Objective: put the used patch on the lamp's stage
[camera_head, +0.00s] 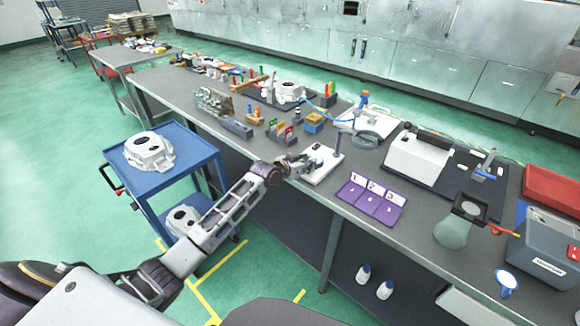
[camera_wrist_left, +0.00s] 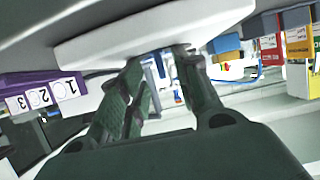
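The white flat stage (camera_head: 326,177) with a thin upright post lies near the table's front edge in the head view; I take it for the lamp's stage. My left gripper (camera_head: 306,163) is at its left side, close to it. In the left wrist view the stage (camera_wrist_left: 85,49) spans the top, and the fingers (camera_wrist_left: 158,65) reach to its edge. The fingers stand apart, with background showing between them and nothing visibly held. I cannot make out the used patch in either view. My right gripper is not in view.
A purple numbered tray (camera_head: 357,207) lies right of the stage, also in the left wrist view (camera_wrist_left: 30,84). Small coloured card holders (camera_head: 283,135) stand behind left. A blue cart (camera_head: 190,160) with castings is left of the table. A white machine (camera_head: 417,160) stands right.

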